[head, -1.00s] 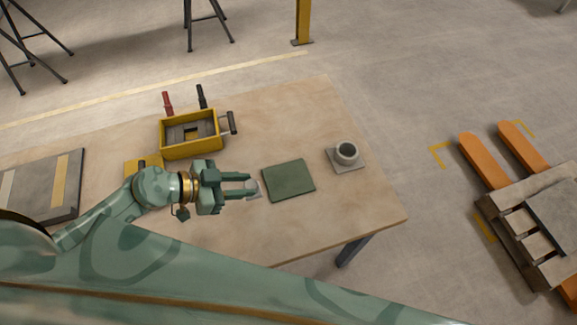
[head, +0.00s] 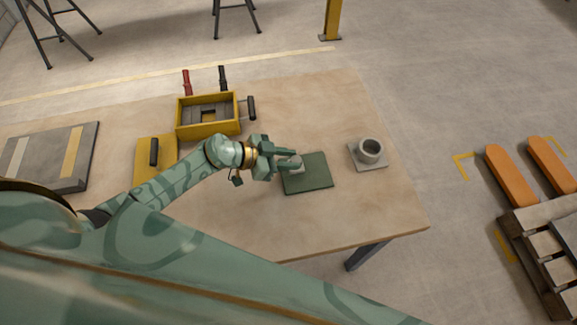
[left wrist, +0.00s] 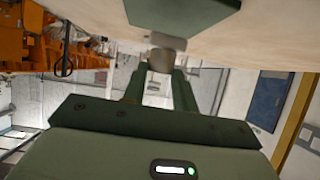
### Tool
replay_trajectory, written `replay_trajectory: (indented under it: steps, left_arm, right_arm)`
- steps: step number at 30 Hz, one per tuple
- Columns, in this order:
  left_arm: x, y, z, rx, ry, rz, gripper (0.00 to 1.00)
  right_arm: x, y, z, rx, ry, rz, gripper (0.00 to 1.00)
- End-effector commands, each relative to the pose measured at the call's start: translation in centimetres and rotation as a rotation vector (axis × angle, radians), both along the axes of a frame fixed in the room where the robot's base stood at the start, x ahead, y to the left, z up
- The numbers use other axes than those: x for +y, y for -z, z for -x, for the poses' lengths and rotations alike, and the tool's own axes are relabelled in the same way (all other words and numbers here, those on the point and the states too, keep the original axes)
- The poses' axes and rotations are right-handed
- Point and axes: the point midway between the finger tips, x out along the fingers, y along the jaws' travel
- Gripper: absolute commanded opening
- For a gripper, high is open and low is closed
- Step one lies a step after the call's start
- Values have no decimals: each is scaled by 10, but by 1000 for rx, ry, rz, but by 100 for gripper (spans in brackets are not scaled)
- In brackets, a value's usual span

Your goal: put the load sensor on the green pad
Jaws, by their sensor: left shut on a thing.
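The load sensor (head: 297,164) is a small light-grey piece at the tips of my left gripper (head: 288,161). The left gripper (left wrist: 160,80) is shut on it. In the left wrist view the sensor (left wrist: 161,58) shows a round body and a flat grey plate between the two green fingers. The green pad (head: 312,181) is a dark green square on the table. In the head view the sensor overlaps the pad's upper left part; I cannot tell whether they touch. The pad also shows in the left wrist view (left wrist: 182,12). My right gripper is not in view.
A grey ring on a square plate (head: 366,161) stands right of the pad. A yellow box (head: 208,133) with handles, a yellow piece with a black handle (head: 141,170) and a grey striped slab (head: 42,172) lie left. The table (head: 262,222) is bare in front.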

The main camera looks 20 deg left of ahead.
Motion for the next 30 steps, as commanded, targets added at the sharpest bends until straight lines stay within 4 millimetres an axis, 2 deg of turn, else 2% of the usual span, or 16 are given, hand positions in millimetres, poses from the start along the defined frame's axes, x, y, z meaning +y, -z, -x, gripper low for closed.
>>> replay_trajectory:
  steps: [1,4,15,16,18,27,30]
  left_arm:
    - [-1,14,-1,3,-1,2,2]
    - [-1,31,0,4,-2,3,2]
    - [0,33,0,1,0,1,2]
    - [0,34,0,1,0,1,34]
    - [0,33,0,1,0,1,50]
    - [0,31,0,0,1,1,50]
    - [7,26,5,1,0,-2,50]
  right_arm:
    - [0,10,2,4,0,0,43]
    - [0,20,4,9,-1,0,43]
    - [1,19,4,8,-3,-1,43]
    - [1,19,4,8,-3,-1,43]
    - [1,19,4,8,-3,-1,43]
    - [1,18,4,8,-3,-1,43]
    - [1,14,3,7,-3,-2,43]
